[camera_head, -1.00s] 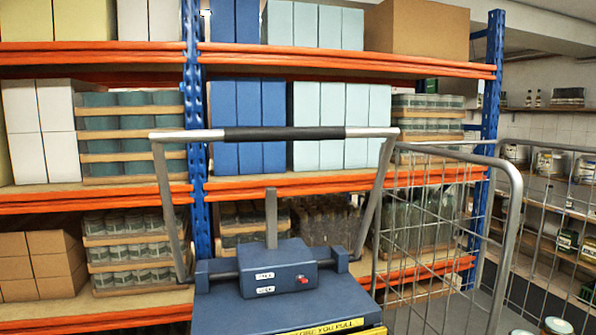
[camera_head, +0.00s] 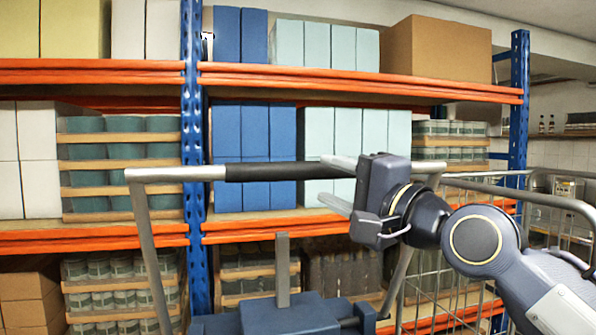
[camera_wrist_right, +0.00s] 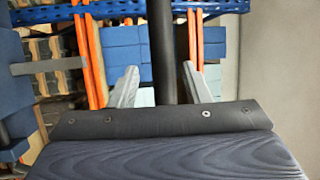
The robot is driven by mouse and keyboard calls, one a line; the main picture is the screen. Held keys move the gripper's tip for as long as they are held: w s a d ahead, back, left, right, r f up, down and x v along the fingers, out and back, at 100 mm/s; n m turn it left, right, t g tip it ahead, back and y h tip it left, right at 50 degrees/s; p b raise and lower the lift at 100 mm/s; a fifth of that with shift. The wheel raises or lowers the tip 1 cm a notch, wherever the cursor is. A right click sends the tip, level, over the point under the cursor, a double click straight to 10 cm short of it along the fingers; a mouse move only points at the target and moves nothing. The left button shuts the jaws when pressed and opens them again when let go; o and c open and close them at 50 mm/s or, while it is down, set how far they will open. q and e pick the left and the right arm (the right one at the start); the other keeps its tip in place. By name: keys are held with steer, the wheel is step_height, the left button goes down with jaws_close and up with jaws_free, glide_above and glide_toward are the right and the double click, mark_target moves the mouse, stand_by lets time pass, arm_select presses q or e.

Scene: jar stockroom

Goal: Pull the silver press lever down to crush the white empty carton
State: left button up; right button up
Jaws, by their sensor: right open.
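The silver press lever (camera_head: 150,250) is a raised U-shaped bar with a black grip (camera_head: 270,172) across its top, over the blue press body (camera_head: 280,318). My right gripper (camera_head: 332,183) is at the right end of the grip, its two fingers pointing left. In the right wrist view the dark bar (camera_wrist_right: 161,50) runs between the two spread fingers (camera_wrist_right: 160,88), with gaps on both sides. The right gripper is open. No carton shows in the press. My left gripper is out of view.
An orange and blue rack (camera_head: 192,150) behind holds boxes and trays of jars. White boxes (camera_head: 38,160) stand on its left shelf. A wire roll cage (camera_head: 440,295) stands right of the press, close below my right arm.

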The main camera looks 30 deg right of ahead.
mark_target(315, 173)
steer(key=shift+w+a+r, duration=0.1)
steer(key=shift+w+r, duration=0.25)
steer(key=p+x, duration=0.2)
steer(key=x, duration=0.4)
steer(key=shift+w+a+f+p, duration=0.1)
steer(key=shift+w+a+p, duration=0.05)
steer(key=shift+w+p, duration=0.15)
steer(key=shift+s, duration=0.1)
jaws_close()
